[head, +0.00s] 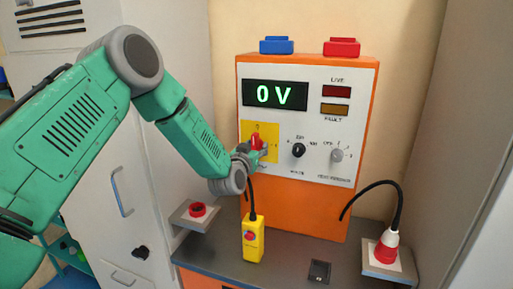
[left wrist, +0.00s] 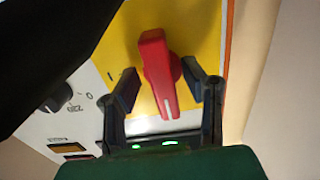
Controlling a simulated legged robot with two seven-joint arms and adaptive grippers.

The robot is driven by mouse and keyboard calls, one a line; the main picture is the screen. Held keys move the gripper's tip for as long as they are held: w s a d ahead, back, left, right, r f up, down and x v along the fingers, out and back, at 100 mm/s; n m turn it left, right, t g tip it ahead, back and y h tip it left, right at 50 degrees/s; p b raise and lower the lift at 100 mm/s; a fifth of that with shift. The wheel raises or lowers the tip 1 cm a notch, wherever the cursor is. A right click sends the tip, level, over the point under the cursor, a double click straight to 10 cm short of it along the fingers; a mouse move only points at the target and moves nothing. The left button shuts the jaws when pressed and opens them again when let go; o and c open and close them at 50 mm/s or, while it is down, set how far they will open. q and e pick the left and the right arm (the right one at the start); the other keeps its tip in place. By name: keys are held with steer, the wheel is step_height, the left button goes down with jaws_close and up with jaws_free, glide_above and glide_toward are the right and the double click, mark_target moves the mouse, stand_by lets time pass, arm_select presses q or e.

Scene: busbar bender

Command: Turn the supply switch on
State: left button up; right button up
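The supply switch is a red knob (head: 256,141) on a yellow plate (head: 246,129) at the left of the panel. In the left wrist view the knob (left wrist: 159,70) appears upside down, its white line pointing toward the display, the 0 side. My left gripper (head: 252,152) is at the switch. In the left wrist view my left gripper (left wrist: 168,92) is open, one finger on each side of the knob, with visible gaps. The display (head: 275,95) reads 0 V. My right gripper is not in view.
A black knob (head: 298,150) and a grey knob (head: 337,155) sit to the right on the panel. Below are a yellow pendant box (head: 253,243), a red button (head: 197,210) and a red plug (head: 387,245) with a black cable. The red lamp (head: 337,91) looks dark.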

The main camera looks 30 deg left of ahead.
arm_select(q)
steer(key=c, duration=0.4)
steer(key=shift+a, duration=0.2)
steer(key=shift+s+f, duration=0.1)
